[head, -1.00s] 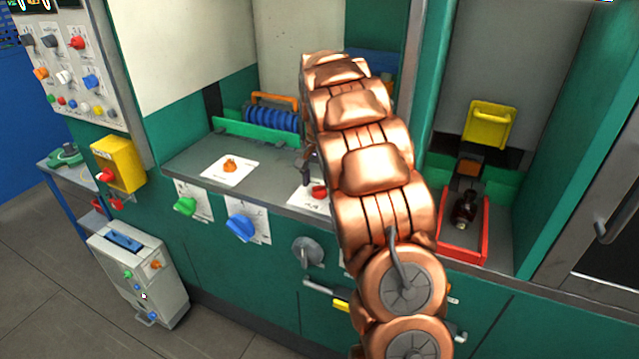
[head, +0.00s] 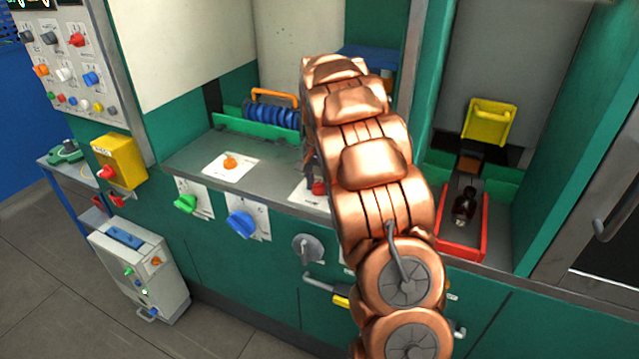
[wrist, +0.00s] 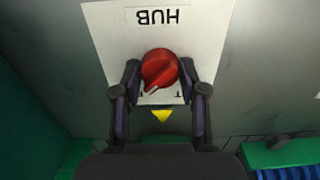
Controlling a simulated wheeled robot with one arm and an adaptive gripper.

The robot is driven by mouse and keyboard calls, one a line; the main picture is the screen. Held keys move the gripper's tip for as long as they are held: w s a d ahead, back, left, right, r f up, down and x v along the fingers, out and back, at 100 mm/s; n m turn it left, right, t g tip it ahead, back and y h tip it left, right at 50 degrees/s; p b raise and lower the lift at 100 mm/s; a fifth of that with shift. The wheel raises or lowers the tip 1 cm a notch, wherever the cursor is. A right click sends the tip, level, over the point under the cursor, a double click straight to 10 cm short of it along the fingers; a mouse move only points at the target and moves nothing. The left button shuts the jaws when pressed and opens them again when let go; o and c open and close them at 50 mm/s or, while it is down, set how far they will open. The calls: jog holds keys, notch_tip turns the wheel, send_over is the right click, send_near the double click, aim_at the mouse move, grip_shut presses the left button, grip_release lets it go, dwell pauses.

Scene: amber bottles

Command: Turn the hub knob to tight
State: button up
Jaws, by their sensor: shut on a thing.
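The red hub knob (wrist: 159,70) sits on a white card (wrist: 108,32) whose word HUB appears upside down in the wrist view. A pale line on the knob points to the lower left, near a small printed mark. A yellow triangle (wrist: 162,115) shows just below the knob. My gripper (wrist: 160,78) is shut on the knob, with one dark finger on each side. In the head view the knob (head: 319,187) stands on the grey counter (head: 190,160), beside my copper arm. My arm hides most of my gripper there.
An orange knob (head: 230,162) is on the counter to the left. Green (head: 186,203), blue (head: 241,224) and grey (head: 307,248) knobs are on the front panel. A blue coil (head: 271,115) stands behind. An amber bottle (head: 464,205) is in a red tray (head: 460,254) at right.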

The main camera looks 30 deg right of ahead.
jog(key=shift+c, duration=1)
jog(key=shift+f+b, duration=0.1)
jog(key=shift+b, duration=0.3)
jog(key=shift+f+n+b, duration=0.1)
jog(key=shift+n+b, duration=0.95)
jog(key=shift+n, duration=0.05)
jog(key=n+b, duration=0.3)
jog(key=shift+n, duration=0.3)
jog(key=n+b, duration=0.2)
jog(key=shift+w+n, duration=0.1)
jog(key=shift+n, duration=0.2)
jog(key=n, duration=0.2)
jog(key=n+b, duration=0.1)
jog(key=n, duration=0.1)
jog(key=shift+r+n, duration=0.2)
jog(key=shift+n, duration=0.1)
jog(key=shift+r+n+b, duration=0.1)
jog(key=shift+n+b, duration=0.3)
jog(key=shift+n, duration=2.1)
